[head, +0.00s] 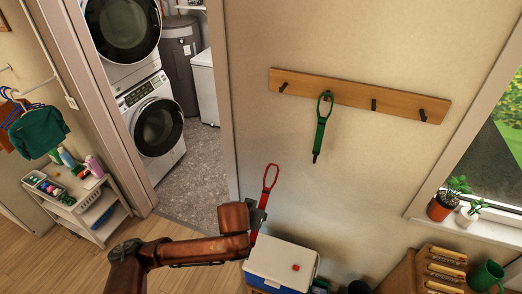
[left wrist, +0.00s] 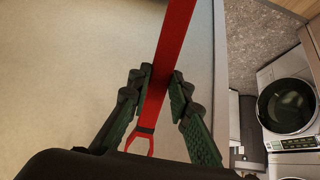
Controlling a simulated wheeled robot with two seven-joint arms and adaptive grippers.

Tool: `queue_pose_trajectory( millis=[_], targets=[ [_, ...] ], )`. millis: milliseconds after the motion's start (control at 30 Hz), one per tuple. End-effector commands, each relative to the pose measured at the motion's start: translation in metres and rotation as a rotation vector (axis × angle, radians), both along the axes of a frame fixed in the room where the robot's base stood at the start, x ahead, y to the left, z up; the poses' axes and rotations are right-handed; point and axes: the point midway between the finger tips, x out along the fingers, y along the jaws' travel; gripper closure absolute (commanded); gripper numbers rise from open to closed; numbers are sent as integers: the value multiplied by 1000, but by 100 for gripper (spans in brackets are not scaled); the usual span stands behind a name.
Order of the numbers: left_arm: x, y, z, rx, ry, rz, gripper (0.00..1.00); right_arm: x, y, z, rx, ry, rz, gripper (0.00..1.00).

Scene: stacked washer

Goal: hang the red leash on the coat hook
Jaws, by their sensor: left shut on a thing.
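The red leash (head: 270,179) is held upright in my left gripper (head: 258,216), its loop above the fingers. The left wrist view shows the red strap (left wrist: 169,60) between the two dark fingers of the left gripper (left wrist: 160,92). The coat hook board (head: 345,96) is a wooden strip on the wall, up and to the right of the leash, with several dark hooks. A green leash (head: 321,125) hangs on one of these hooks; the hook at the far left (head: 283,87) is bare, as are the two on the right. My right gripper is not in view.
A white and blue cooler (head: 281,262) stands below the gripper. A wooden unit with a green mug (head: 486,275) is at the lower right, under a window sill with potted plants (head: 443,205). A doorway to stacked washers (head: 155,122) is at the left.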

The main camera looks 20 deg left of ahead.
Motion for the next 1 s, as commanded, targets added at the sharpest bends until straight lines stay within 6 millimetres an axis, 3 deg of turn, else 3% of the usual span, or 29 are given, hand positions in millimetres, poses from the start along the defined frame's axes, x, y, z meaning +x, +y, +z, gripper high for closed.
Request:
queue_pose_trajectory(
  millis=[33, 200, 400, 600, 1000],
  targets=[
    [9, -1, 36, -4, -65, -3, 100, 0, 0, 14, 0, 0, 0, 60],
    [30, 0, 127, -6, -262, -1, 100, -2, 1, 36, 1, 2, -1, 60],
    [40, 3, 204, -6, -430, 5, 100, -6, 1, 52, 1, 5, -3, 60],
    [41, 4, 235, -5, -500, 6, 100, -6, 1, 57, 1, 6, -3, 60],
    [54, 4, 232, -2, -507, 6, 100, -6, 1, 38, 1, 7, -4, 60]
  ],
)
